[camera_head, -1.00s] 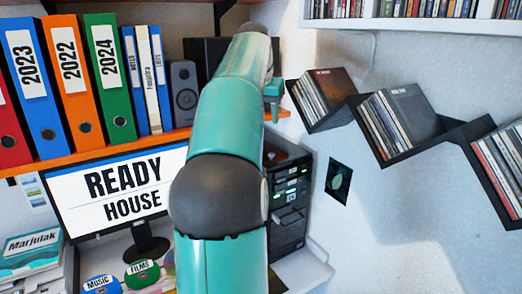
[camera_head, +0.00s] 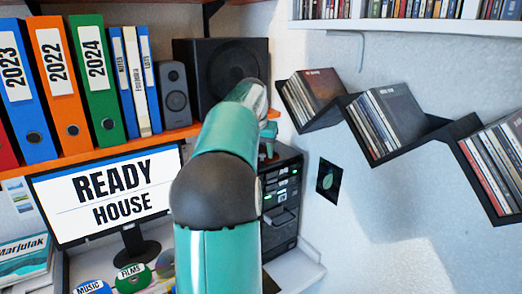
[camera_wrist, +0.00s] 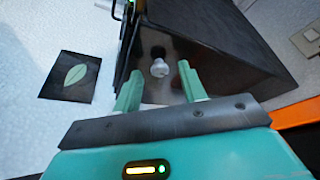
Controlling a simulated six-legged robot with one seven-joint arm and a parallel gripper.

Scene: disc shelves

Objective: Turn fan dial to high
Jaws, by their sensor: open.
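A small silvery round dial (camera_wrist: 160,69) stands out from the dark surface of a black computer tower in the wrist view. My gripper (camera_wrist: 159,74) is open, with one teal finger on each side of the dial in the picture. I cannot tell whether either finger touches it. In the head view, my gripper (camera_head: 268,133) is partly hidden behind my arm, just above the top of the black tower (camera_head: 282,205). The dial is hard to make out there, and its setting cannot be read.
A large black speaker (camera_head: 225,72) stands behind my arm on the orange shelf (camera_head: 160,139). A monitor (camera_head: 110,195) is to the left. A zigzag black disc shelf (camera_head: 410,145) hangs on the right wall. A dark leaf picture (camera_wrist: 71,77) is left of the tower.

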